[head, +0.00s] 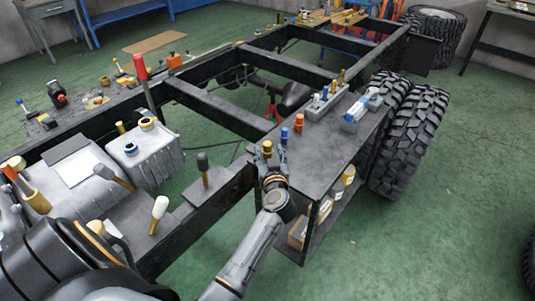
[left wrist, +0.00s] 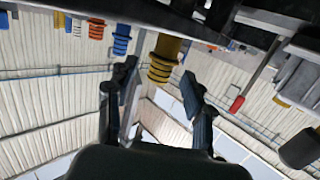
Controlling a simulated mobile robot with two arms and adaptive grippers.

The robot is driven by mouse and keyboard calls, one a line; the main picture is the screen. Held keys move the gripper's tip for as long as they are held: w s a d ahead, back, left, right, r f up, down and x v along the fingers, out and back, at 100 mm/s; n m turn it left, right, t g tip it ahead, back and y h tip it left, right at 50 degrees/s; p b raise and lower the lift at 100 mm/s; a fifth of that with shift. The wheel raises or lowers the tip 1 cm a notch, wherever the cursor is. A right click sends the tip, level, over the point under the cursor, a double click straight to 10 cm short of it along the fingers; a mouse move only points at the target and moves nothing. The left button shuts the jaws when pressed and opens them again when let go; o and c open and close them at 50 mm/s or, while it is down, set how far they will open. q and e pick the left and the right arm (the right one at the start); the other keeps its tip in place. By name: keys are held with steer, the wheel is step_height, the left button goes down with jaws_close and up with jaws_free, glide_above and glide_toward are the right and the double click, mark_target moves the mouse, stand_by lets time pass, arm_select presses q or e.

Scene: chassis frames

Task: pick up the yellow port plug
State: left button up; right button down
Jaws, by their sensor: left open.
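The yellow port plug (head: 267,148) stands at the near left corner of the dark cart top (head: 318,143). In the left wrist view the ribbed yellow plug (left wrist: 165,58) shows between and beyond the fingertips, which do not appear to touch it. My left gripper (head: 272,176) is just in front of the plug in the head view. Its two fingers (left wrist: 158,78) are spread apart in the wrist view, with nothing gripped. The head view shows the fingers small and partly merged with the dark cart edge. My right gripper is not in view.
A blue plug (head: 283,136) and an orange plug (head: 299,122) stand close behind the yellow one. A grey tray (head: 322,104) with small parts is farther back. The black chassis rail (head: 205,212) runs just left of the cart; big tyres (head: 409,140) stand at right.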

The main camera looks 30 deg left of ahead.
mark_target(268, 149)
arm_select(q)
steer(key=x, duration=0.3)
steer(key=shift+w+a, duration=0.1)
steer(key=shift+a, duration=0.05)
jaws_close()
steer(key=shift+r, duration=0.15)
